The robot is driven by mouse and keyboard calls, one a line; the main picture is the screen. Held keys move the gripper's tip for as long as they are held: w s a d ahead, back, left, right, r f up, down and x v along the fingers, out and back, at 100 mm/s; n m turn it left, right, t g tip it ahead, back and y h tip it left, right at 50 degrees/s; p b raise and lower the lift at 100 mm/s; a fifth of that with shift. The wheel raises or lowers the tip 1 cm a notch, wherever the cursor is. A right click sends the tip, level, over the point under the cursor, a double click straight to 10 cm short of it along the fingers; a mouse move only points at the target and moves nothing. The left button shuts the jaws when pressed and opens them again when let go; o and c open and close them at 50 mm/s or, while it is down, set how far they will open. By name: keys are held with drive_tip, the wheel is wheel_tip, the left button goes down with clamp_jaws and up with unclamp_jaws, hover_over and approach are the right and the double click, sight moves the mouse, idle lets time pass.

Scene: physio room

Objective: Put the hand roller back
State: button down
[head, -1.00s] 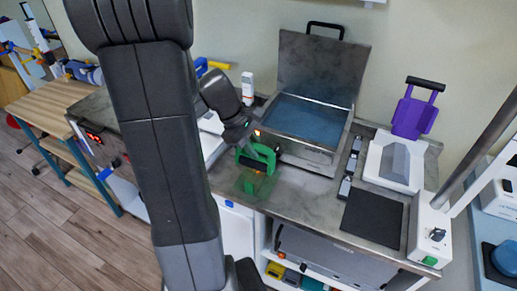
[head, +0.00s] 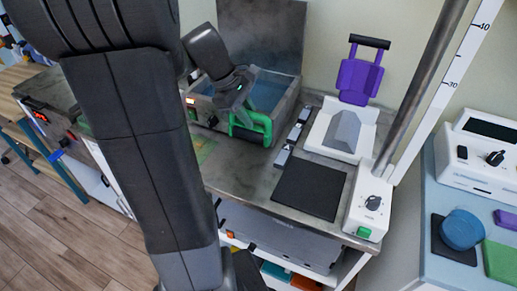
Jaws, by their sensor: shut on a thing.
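My gripper (head: 240,98) is shut on a green, bracket-shaped piece (head: 262,126), which looks like the hand roller. In the head view it hangs below the gripper, in front of the open metal bath. It appears to be above the bench top, but its exact height is hard to tell. Part of the jaws is hidden behind the gripper body. A flat green patch (head: 205,148) lies on the bench to the left, partly covered by my arm.
The metal bath (head: 283,115) with raised lid stands behind. Small grey blocks (head: 290,140) lie in a row right of the roller. A black pad (head: 310,188), a white stand (head: 362,150) with a purple paddle (head: 360,80), and a white column base (head: 369,210) occupy the right.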

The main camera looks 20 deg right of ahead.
sight(249, 135)
wheel_tip(249, 135, down, 8)
drive_tip(key=shift+r, duration=0.25)
drive_tip(key=shift+f+b, duration=0.15)
drive_tip(key=shift+b, duration=0.2)
drive_tip(key=c, duration=1.3)
unclamp_jaws()
drive_tip(key=shift+r, duration=0.25)
drive_tip(key=p+v, duration=0.1)
drive_tip(key=v, duration=1.1)
